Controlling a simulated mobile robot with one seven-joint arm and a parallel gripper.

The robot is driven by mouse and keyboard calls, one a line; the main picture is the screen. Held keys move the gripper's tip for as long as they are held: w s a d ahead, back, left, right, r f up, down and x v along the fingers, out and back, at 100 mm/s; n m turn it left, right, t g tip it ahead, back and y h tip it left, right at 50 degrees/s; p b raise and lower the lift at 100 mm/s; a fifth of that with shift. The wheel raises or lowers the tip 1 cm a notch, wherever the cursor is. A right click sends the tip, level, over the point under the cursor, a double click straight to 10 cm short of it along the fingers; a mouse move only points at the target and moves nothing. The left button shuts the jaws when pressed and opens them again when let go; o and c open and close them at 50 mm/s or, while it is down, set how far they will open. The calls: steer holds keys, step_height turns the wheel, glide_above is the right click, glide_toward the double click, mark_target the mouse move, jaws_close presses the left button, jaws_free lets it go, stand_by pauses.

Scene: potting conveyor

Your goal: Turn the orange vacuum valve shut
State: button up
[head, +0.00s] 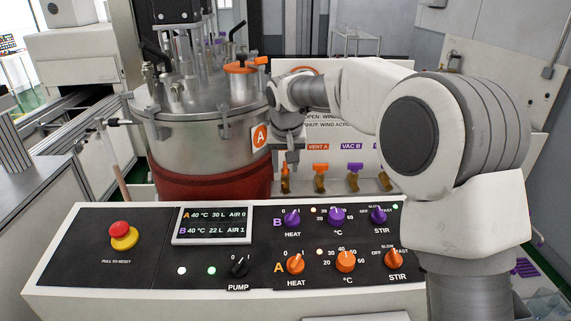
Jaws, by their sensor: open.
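Several small brass valves with coloured wings stand in a row on the white panel behind the console. The leftmost orange valve (285,181) has its wing upright, in line with its body; its label is hidden behind my arm. A second orange valve (320,169), under the VENT A label, has its wing level, across its body. My gripper (291,163) points down just above and in front of the leftmost orange valve. It is open, with nothing seen in it. Whether a finger touches the wing is too small to tell.
Two purple valves (354,169) stand to the right, wings level. A steel vessel (190,130) marked A, with a red-brown lower band, is close at left. The control console (130,285) with knobs and a red stop button (120,229) spans the front. A sign is partly hidden.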

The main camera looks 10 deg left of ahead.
jaws_close()
